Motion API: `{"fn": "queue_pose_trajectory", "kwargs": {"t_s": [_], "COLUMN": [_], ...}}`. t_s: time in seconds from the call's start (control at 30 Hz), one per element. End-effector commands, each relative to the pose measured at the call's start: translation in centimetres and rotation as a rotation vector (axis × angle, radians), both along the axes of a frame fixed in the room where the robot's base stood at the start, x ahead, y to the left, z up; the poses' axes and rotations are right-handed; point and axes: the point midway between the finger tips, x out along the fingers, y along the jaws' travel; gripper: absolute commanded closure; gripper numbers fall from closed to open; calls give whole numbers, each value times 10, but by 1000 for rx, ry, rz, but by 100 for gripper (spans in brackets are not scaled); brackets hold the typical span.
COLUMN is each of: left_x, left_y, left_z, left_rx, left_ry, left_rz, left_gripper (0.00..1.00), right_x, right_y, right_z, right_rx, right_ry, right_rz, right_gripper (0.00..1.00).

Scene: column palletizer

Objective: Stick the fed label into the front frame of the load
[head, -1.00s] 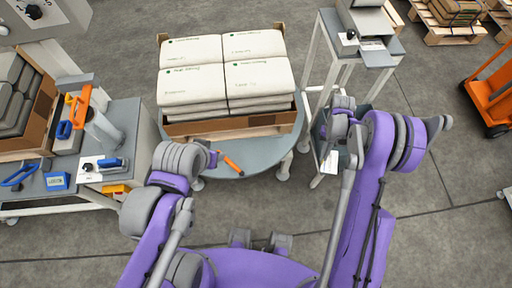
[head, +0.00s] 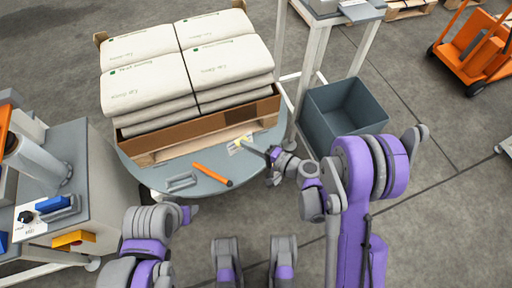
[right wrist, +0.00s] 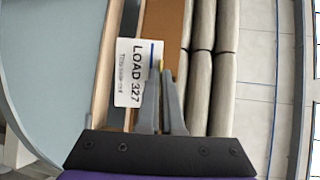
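The load is a stack of pale bags (head: 145,82) in a brown cardboard tray (head: 200,117) on a wooden pallet. A white label (right wrist: 132,75) reading "LOAD 327" lies against the tray's front side in the right wrist view; it also shows in the head view (head: 238,145). My right gripper (right wrist: 162,80) is shut on the label's edge, its fingertips close together in front of the brown side. A small yellow piece shows at the fingertips; I cannot make out the front frame behind the label. My left gripper (head: 192,211) is low at left, its fingers unclear.
The pallet stands on a round grey table (head: 135,176). An orange-handled tool (head: 212,174) and a grey handle (head: 181,181) lie on its front rim. An empty dark bin (head: 345,112) stands right. A grey bench (head: 80,170) is at left.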

Motion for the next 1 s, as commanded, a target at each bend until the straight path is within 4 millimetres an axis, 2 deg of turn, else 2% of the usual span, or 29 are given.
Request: {"fn": "queue_pose_trajectory", "kwargs": {"t_s": [0.03,0.13,0.27,0.53,1.0], "left_x": [3,5,6,5,2], "left_y": [0,0,0,0,0], "left_z": [-19,-31,-36,-30,-15], "left_rx": [0,0,0,0,0], "left_ry": [5,7,7,7,4], "left_rz": [0,0,0,0,0], "left_gripper": [50,50,50,50,50], "right_x": [3,9,11,23,69], "right_y": [-6,-18,-27,-25,-10], "right_z": [-8,-4,0,4,4], "right_rx": [27,55,70,74,74], "right_ry": [-41,-109,-152,-164,-163], "right_rz": [-64,-159,-220,-235,-233], "right_gripper": [100,100,100,100,100]}}
